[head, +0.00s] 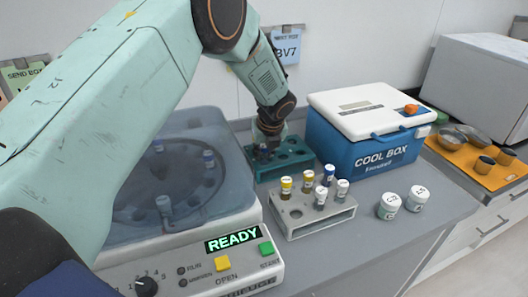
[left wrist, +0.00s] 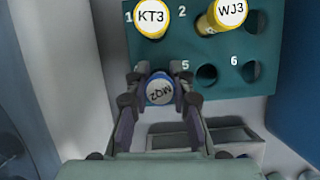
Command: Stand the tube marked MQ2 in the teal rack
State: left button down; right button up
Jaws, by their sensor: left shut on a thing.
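The tube marked MQ2 (left wrist: 159,90) has a blue rim around its white top and sits between the fingers of my left gripper (left wrist: 160,98), which is shut on it. The teal rack (left wrist: 222,95) has numbered holes; it also shows in the head view (head: 297,163). MQ2 is over or in hole 4; I cannot tell how deep. Yellow-capped tube KT3 (left wrist: 151,18) stands at hole 1, and yellow-capped tube WJ3 (left wrist: 226,14) at hole 2. Holes 5 and 6 look empty. In the head view my left gripper (head: 266,147) is low at the rack's left part. My right gripper is not in view.
A grey rack (head: 300,222) with several tubes stands in front of the teal rack. A centrifuge (head: 215,223) showing READY is at the left. A blue cool box (head: 350,150) stands at the right. Two white-lidded jars (head: 389,205) (head: 416,197) stand on the counter.

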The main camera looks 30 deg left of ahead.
pick_arm(q)
jog(key=shift+s, duration=0.1)
jog(key=c, duration=1.5)
grip_release()
jog(key=shift+s, duration=0.15)
jog(key=o, duration=0.3)
jog(key=shift+w+f, duration=0.1)
jog(key=shift+w, duration=0.15)
jog(key=shift+o, duration=0.2)
jog(key=p+v, duration=0.1)
jog(key=v, duration=1.1)
